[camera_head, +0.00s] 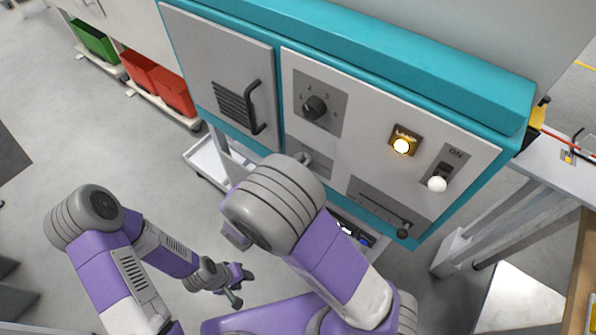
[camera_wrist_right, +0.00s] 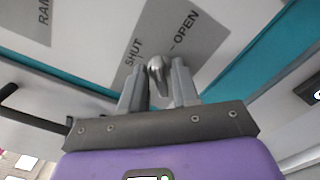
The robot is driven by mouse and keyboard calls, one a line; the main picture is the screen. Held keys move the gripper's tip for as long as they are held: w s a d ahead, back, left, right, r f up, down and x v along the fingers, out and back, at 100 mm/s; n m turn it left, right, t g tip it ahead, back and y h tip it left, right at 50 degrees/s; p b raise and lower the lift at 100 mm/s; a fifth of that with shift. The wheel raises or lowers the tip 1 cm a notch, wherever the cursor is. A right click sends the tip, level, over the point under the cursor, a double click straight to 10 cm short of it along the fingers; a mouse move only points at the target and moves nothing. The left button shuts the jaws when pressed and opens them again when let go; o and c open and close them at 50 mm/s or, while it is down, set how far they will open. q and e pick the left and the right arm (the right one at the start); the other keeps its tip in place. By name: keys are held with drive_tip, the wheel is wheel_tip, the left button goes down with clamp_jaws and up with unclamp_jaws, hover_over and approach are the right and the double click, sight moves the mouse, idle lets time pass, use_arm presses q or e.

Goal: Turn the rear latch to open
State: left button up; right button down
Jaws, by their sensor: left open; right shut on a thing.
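In the right wrist view, the latch (camera_wrist_right: 157,70) is a small grey metal handle on a grey plate (camera_wrist_right: 190,42) marked SHUT and OPEN. My right gripper (camera_wrist_right: 158,82) has its two fingers on either side of the handle, shut on it. Which mark the handle points to I cannot tell. In the head view, part of a grey plate (camera_head: 316,161) shows on the panel behind my right arm, which hides the right gripper and the latch. My left gripper (camera_head: 243,287) is open and empty, low over the floor, well away from the panel.
The teal cabinet carries a vent door with a black handle (camera_head: 257,107), a rotary knob (camera_head: 314,107), a lit lamp (camera_head: 401,146), an ON switch (camera_head: 438,183) and a slider (camera_head: 402,233). Red bins (camera_head: 174,92) and a green bin (camera_head: 96,41) stand left.

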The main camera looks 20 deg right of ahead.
drive_tip(key=shift+f+m+b, duration=0.2)
drive_tip(key=shift+m+b, duration=3.8)
drive_tip(key=shift+b, duration=0.05)
drive_tip(key=c, duration=1.2)
unclamp_jaws()
drive_tip(key=shift+o, duration=0.2)
drive_tip(key=p+v, duration=0.1)
drive_tip(key=v, duration=0.6)
drive_tip(key=shift+s+a, duration=0.25)
